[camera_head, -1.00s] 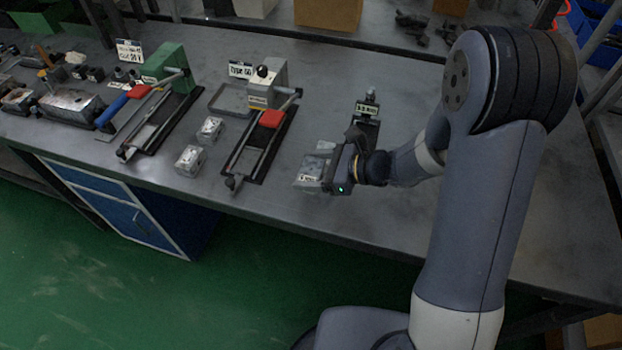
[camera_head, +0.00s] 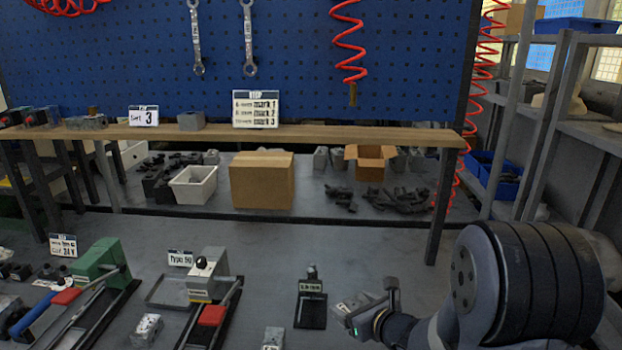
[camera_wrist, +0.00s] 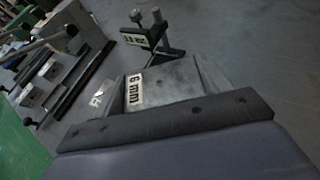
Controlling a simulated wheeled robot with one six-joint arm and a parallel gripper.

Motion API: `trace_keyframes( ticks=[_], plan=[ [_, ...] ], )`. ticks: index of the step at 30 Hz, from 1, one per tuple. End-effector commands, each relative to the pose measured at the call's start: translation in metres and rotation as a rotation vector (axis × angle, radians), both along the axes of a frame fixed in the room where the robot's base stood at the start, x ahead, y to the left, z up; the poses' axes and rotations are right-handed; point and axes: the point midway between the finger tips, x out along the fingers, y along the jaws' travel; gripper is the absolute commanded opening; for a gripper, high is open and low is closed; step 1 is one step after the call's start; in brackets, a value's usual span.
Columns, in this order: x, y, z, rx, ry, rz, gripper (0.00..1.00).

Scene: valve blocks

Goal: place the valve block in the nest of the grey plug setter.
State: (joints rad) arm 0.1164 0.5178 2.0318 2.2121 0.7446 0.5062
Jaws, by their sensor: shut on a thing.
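The grey plug setter (camera_head: 208,272), with a black knob and a red-gripped lever, stands on the bench in the head view, beside a "Type 90" sign. Its nest cannot be made out. My gripper (camera_head: 372,308) is to its right, shut on a grey valve block (camera_head: 350,304), which is partly hidden. In the wrist view the held block (camera_wrist: 170,82) carries a "6 mm" label. Two other light grey blocks rest on the bench: one (camera_head: 147,328) left of the setter's lever, one (camera_head: 272,338) to its right, cut by the bottom edge.
A small labelled stand (camera_head: 311,300) on a black base is between setter and gripper, and shows in the wrist view (camera_wrist: 148,35). A green setter (camera_head: 98,262) stands at left. A shelf (camera_head: 300,133) crosses behind, with boxes below. The bench behind the stand is clear.

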Motion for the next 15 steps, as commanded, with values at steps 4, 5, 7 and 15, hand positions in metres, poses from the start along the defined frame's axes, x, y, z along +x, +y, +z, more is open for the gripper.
trace_keyframes(
  ticks=[4,5,7,15],
  plan=[
    [0.002,-0.038,0.001,0.001,-0.002,-0.141,0.37],
    [0.002,-0.043,0.0,0.001,-0.002,-0.159,0.37],
    [0.002,-0.05,0.0,0.002,-0.002,-0.189,0.37],
    [0.002,-0.056,0.0,0.001,-0.004,-0.211,0.37]
  ],
)
